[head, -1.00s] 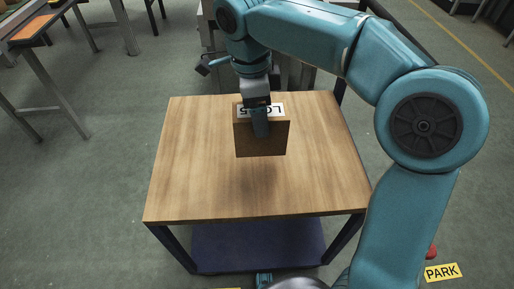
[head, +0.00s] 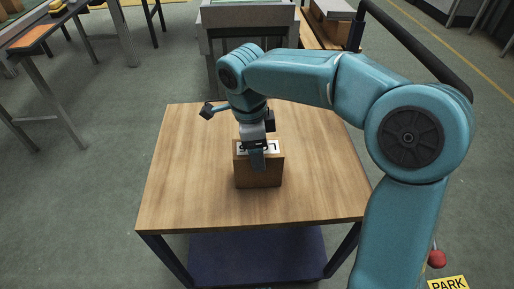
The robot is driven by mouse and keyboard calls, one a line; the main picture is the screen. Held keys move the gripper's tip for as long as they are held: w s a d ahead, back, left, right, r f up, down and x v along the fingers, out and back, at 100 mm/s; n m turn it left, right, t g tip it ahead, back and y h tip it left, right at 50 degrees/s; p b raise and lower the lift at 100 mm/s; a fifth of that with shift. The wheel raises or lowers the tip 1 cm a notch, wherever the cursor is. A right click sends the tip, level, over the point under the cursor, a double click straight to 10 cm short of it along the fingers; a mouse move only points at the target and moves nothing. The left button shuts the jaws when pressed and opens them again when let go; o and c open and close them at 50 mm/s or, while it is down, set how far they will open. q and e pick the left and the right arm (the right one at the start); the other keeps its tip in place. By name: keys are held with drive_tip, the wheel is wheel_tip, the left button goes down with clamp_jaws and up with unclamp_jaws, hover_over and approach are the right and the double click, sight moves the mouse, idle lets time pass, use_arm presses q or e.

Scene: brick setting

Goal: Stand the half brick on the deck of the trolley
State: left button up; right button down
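The half brick (head: 258,174) is a brown block with a white lettered label on its top. It is upright over the middle of the wooden deck (head: 190,165) of the trolley. Its lower edge appears to be at the deck surface, but I cannot tell for sure whether it touches. My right gripper (head: 258,157) comes down from above and is shut on the brick, with one finger in front of its near face. The far finger is hidden. My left gripper is out of view.
The deck around the brick is bare. A grey machine (head: 248,20) stands behind. A table (head: 45,35) is at the far left.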

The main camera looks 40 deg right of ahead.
drive_tip(key=shift+c, duration=0.2)
unclamp_jaws()
drive_tip(key=shift+w+f, duration=0.1)
drive_tip(key=shift+f, duration=0.05)
drive_tip(key=shift+r, duration=0.3)
wheel_tip(320, 180, up, 12)
drive_tip(key=a+p, duration=0.1)
drive_tip(key=p, duration=0.3)
drive_tip(key=shift+w+a+f, duration=0.15)
drive_tip(key=shift+w, duration=0.2)
